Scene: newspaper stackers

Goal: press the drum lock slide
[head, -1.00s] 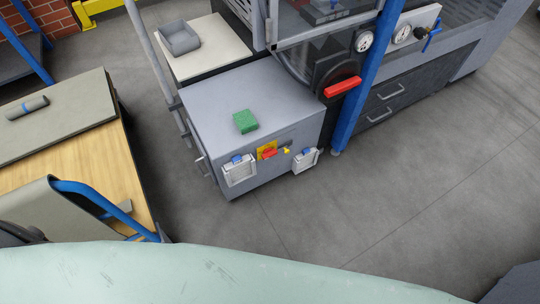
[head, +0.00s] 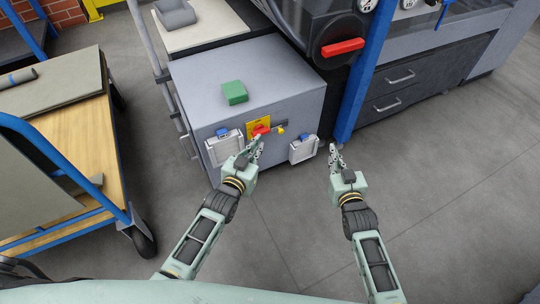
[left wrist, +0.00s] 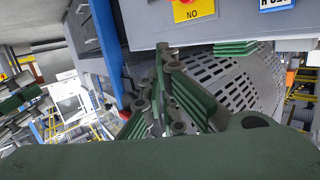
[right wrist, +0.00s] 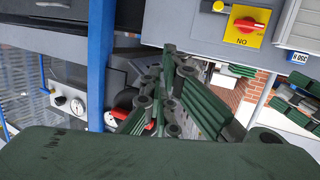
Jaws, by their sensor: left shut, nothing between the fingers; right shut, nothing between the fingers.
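A small yellow knob (head: 281,129) sits by a dark slot on the front of the grey cabinet (head: 285,90); this may be the drum lock slide, but no label confirms it. The knob also shows at the top of the right wrist view (right wrist: 218,6). A red rotary switch on a yellow plate (head: 258,126) is left of it. My left gripper (head: 256,143) is shut and empty, in front of the cabinet just below the switch in the picture. My right gripper (head: 335,150) is shut and empty, right of the cabinet; neither visibly holds anything.
A green block (head: 235,93) lies on the cabinet top. Two white-framed boxes with blue tops, left (head: 224,147) and right (head: 303,149), are on its front. A red handle (head: 342,46) and blue post (head: 366,75) stand right. A wooden cart (head: 75,150) is left; floor at right is clear.

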